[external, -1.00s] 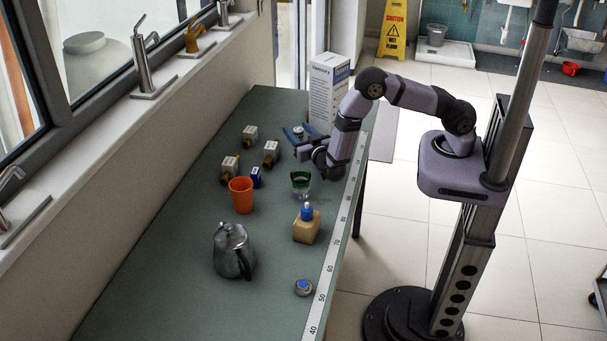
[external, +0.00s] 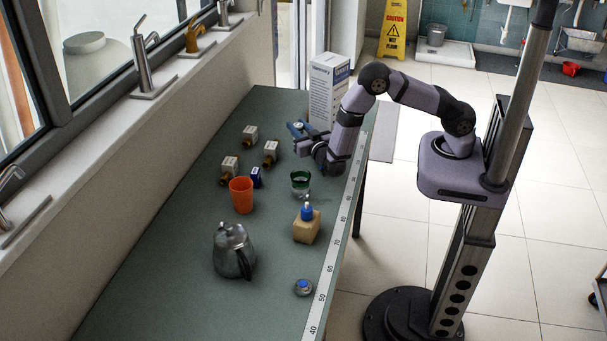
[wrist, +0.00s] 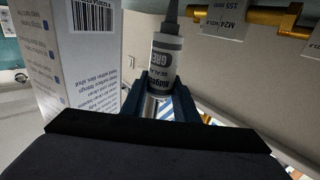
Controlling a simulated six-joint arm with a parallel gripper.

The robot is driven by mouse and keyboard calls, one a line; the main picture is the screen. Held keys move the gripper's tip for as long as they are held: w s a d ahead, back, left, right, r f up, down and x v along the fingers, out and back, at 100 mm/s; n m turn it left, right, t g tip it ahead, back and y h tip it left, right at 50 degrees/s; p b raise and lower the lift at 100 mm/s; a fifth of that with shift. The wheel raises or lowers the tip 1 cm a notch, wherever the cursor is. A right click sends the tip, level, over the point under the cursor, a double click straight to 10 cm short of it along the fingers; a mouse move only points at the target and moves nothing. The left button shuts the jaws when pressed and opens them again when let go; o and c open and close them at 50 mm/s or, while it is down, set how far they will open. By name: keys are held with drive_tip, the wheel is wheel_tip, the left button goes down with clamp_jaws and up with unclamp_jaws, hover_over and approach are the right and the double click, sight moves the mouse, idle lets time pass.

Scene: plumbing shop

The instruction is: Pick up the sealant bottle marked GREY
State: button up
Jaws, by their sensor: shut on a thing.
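The sealant bottle (wrist: 165,62) is in the wrist view, a grey-labelled bottle with a dark nozzle. Its label reads upside down, with "GRE" legible and the rest of the word cut off. My gripper (wrist: 162,88) has its blue fingers shut on the bottle's sides. In the external view my gripper (external: 300,129) is at the far part of the green table, just left of the tall white box. Only a small part of the bottle shows there between the fingers.
The tall white box (external: 327,92) stands close to my gripper; it also fills the left of the wrist view (wrist: 80,65).

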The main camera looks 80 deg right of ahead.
drive_tip(key=shift+r+b, duration=0.85)
drive_tip(key=shift+r, duration=3.35)
